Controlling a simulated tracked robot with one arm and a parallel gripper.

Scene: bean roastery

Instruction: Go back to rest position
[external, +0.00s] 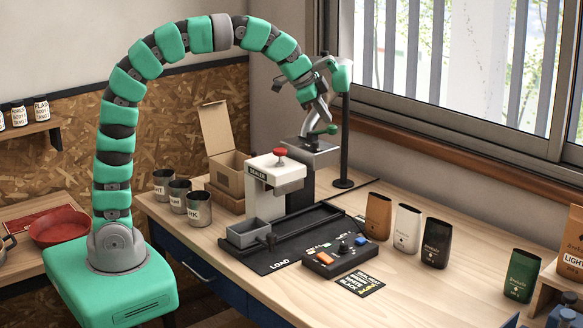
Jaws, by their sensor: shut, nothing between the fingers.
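My arm arches up from its green base and over the back of the table. My gripper (321,124) hangs at the arm's end, above and behind the white sealer (277,176) with its red knob. It is shut and holds nothing that I can see.
A black tray (285,252) with a grey bin (247,233) lies before the sealer. A control box (333,258) sits in front. Brown (377,217), white (406,229) and black (436,243) pouches stand to the right. Metal cups (199,208) and an open carton (228,175) stand left.

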